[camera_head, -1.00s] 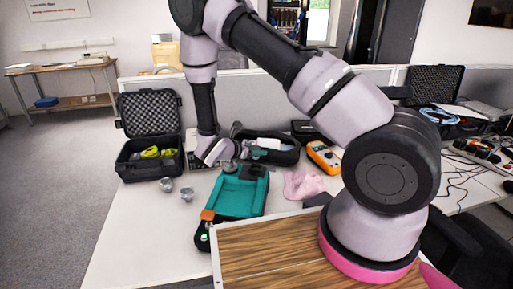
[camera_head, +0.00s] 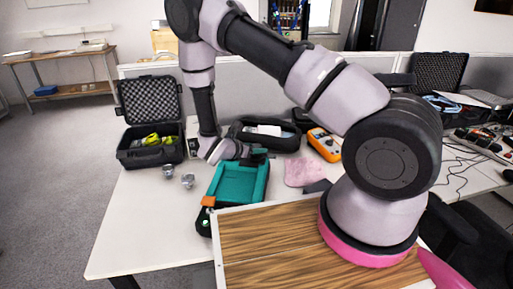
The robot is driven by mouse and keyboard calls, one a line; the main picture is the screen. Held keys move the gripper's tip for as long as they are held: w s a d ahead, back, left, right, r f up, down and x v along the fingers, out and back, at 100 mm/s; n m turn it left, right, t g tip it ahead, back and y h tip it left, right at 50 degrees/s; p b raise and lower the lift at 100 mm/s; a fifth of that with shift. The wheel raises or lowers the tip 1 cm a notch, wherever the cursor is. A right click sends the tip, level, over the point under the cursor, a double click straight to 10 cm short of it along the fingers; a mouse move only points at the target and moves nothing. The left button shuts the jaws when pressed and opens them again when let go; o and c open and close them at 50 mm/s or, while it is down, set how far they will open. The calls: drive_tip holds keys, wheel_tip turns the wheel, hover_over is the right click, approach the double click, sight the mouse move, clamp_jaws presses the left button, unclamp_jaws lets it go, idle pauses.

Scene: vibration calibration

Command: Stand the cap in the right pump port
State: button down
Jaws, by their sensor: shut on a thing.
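The pump appears to be the dark device with a teal top (camera_head: 238,183), lying on the white table with an orange piece and a green button at its near end. My gripper (camera_head: 236,153) is at the pump's far end, low over it. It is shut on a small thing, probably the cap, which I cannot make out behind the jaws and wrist. The ports at that end are hidden too. Two small metallic pieces, a left one (camera_head: 168,172) and a right one (camera_head: 188,180), stand on the table left of the pump.
An open black case (camera_head: 150,155) with yellow items stands at the back left. A black pouch (camera_head: 285,142), an orange multimeter (camera_head: 324,145) and a pink cloth (camera_head: 303,172) lie to the right. A wood-topped surface (camera_head: 265,245) is in front. The table's left front is clear.

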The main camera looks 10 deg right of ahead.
drive_tip(key=shift+f, duration=0.25)
idle(0.5)
drive_tip(key=shift+c, duration=1)
unclamp_jaws()
drive_tip(key=v, duration=1)
drive_tip(key=s+d+r+m+g+y, duration=0.1)
drive_tip(key=s+d+r+m+g, duration=0.1)
drive_tip(key=d+r+m, duration=0.4)
drive_tip(key=s+d+r+m+g+y, duration=0.1)
drive_tip(key=s+r+m+g+y, duration=0.2)
drive_tip(key=r, duration=0.6)
drive_tip(key=s+d+r+m+g, duration=0.1)
drive_tip(key=d+r+m+g, duration=0.1)
drive_tip(key=d+r+m, duration=0.35)
drive_tip(key=s+r+m+t+y, duration=0.3)
drive_tip(key=s+r+m, duration=0.4)
drive_tip(key=r, duration=0.3)
drive_tip(key=s+r+m+t+y, duration=0.3)
drive_tip(key=s+r+m+y, duration=0.2)
drive_tip(key=r+m, duration=0.3)
drive_tip(key=v, duration=0.3)
drive_tip(key=shift+r, duration=0.25)
